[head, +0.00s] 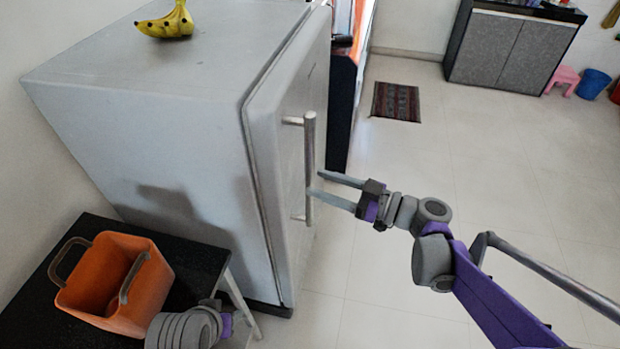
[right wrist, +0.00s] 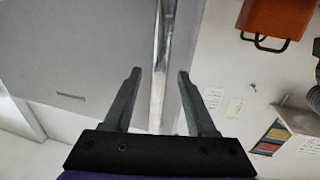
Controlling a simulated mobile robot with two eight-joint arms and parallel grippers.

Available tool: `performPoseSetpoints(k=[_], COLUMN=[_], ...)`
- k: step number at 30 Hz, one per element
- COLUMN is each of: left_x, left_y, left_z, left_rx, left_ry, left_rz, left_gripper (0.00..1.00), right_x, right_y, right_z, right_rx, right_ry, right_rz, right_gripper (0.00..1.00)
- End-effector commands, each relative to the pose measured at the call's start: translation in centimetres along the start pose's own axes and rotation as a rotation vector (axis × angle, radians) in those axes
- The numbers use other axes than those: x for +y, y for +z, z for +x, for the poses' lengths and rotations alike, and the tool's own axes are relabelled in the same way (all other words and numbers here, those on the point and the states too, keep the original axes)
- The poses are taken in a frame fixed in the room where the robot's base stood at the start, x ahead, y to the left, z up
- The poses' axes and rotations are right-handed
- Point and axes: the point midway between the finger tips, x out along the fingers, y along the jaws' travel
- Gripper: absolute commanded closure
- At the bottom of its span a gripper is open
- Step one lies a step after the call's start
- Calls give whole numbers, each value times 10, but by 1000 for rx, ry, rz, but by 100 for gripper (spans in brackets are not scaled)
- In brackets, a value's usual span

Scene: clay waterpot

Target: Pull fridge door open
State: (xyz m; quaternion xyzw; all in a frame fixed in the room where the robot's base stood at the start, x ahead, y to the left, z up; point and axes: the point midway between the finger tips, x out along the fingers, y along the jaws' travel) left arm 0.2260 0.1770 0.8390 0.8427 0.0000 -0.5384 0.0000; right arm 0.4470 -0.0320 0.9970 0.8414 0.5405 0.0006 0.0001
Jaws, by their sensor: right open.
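A silver fridge (head: 160,120) stands at the left in the head view, its door (head: 285,130) shut. A vertical metal handle (head: 310,165) is on the door's front. My right gripper (head: 318,183) is open at the handle's lower half. In the right wrist view the handle (right wrist: 161,70) runs between the two fingers of the gripper (right wrist: 157,75), with a gap showing on both sides. My left arm (head: 190,328) shows at the bottom by the side table. Its gripper fingers cannot be made out clearly.
A black side table (head: 195,258) with an orange basket (head: 128,270) stands left of the fridge. Bananas (head: 168,22) lie on the fridge top. A dark cabinet (head: 342,110) stands beyond the fridge. The tiled floor (head: 400,165) before the door is open.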

Motion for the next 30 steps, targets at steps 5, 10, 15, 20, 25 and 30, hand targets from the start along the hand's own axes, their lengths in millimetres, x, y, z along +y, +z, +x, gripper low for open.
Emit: performPoseSetpoints(k=[5,10,15,20,25,30], left_x=[0,0,0,0,0,0], left_y=[0,0,0,0,0,0], left_z=[0,0,0,0,0,0], left_rx=[0,0,0,0,0,0], left_ry=[0,0,0,0,0,0], left_rz=[0,0,0,0,0,0], left_gripper=[50,50,50,50,50,50], right_x=[-1,0,0,0,0,0], right_y=[0,0,0,0,0,0], right_z=[26,35,36,35,35,35], right_rx=[0,-1,-1,-1,-1,-1], right_ry=[-3,-1,0,0,0,0], right_rz=[0,0,1,1,1,1], right_gripper=[43,43,43,56,86,100])
